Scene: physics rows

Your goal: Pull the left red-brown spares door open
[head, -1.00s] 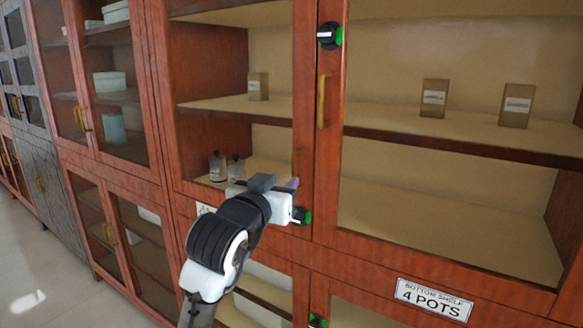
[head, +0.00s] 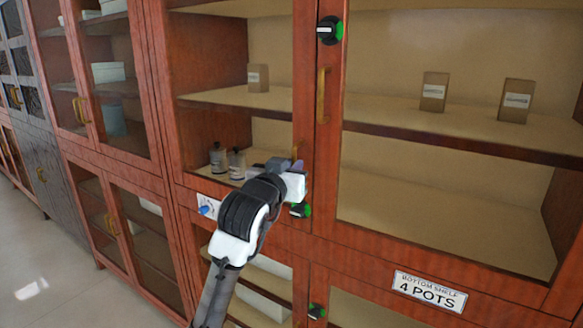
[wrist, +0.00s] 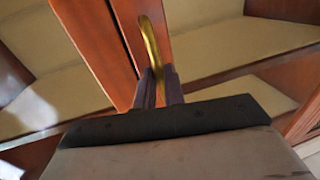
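The left red-brown door (head: 303,70) is a glazed wooden frame in the middle of the head view, and it looks closed. Its brass handle (head: 295,153) is on the right stile, mostly hidden behind my gripper (head: 288,166). In the wrist view the handle (wrist: 150,45) curves down between the two dark fingers of my gripper (wrist: 159,86). The fingers are close together on either side of it and look shut on it. The handle's lower end is hidden by the fingers.
Small bottles (head: 236,164) and boxes (head: 433,92) stand on shelves inside. A "4 POTS" label (head: 429,291) is below. Open floor (head: 50,265) lies left.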

